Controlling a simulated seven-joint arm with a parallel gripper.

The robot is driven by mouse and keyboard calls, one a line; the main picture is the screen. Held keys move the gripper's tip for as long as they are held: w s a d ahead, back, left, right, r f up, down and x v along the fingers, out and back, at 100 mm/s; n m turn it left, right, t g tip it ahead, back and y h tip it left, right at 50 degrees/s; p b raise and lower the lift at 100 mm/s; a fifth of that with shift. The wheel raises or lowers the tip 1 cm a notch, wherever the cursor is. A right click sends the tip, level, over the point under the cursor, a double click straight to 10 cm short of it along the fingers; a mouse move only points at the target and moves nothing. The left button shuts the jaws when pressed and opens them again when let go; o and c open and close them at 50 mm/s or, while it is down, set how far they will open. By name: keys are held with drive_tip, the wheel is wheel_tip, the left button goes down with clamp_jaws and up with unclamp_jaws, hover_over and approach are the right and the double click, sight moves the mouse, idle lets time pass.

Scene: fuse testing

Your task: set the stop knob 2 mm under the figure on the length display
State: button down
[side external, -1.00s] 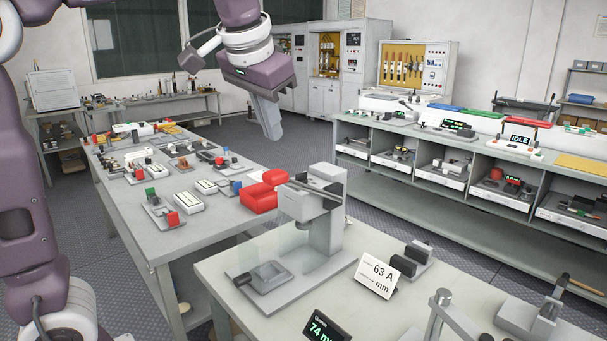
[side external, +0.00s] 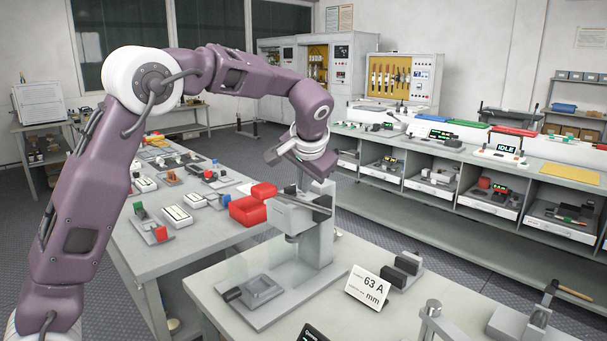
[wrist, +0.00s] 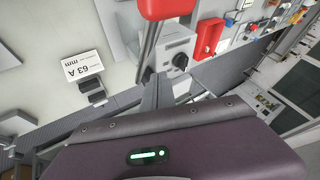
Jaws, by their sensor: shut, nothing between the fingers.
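The length display (side external: 314,334) is dark and cut off at the bottom edge of the side view; its figure is not readable now. A dark round knob (wrist: 180,61) sits on a pale grey block in the wrist view; I take it for the stop knob, but cannot read any scale by it. My gripper (side external: 304,184) is low at the top of the grey press-like stand (side external: 318,240), its fingertips partly hidden there. In the wrist view my shut, empty fingers (wrist: 160,88) point toward the knob block, just short of it in the picture; contact cannot be told.
A white card (side external: 368,287) reading "63 A" and "mm" stands right of the stand; it also shows in the wrist view (wrist: 83,67). A red-ended rod (wrist: 165,8) rises close by the fingers.

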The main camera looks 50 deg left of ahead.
sight(292, 194)
drive_tip(key=a+f, duration=0.1)
drive_tip(key=w+a+f, duration=0.1)
drive_tip(key=a, duration=0.1)
drive_tip(key=a+f, duration=0.1)
drive_tip(key=shift+w+a+f, duration=0.15)
drive_tip(key=shift+w+a, duration=0.1)
drive_tip(key=shift+a, duration=0.75)
